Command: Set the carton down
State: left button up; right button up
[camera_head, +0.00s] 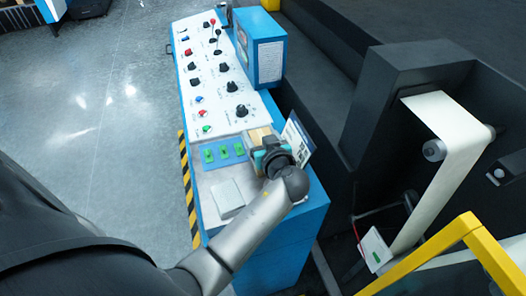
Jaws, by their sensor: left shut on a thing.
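A small tan carton (261,133) shows just beyond my left gripper (270,149), over the near end of the control console. The left gripper is shut on the carton, and its fingers and wrist hide much of it. I cannot tell whether the carton touches the console top. My right gripper is not in view.
The console (222,100) carries knobs, levers and a blue box (262,45). Green switches (224,152) and a grey plate (228,197) lie left of the gripper. A printed white panel (297,139) stands right of it. A yellow rail (457,240) and white web (446,150) are at right.

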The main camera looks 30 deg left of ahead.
pick_arm(q)
grip_shut()
jog(key=shift+r, duration=0.1)
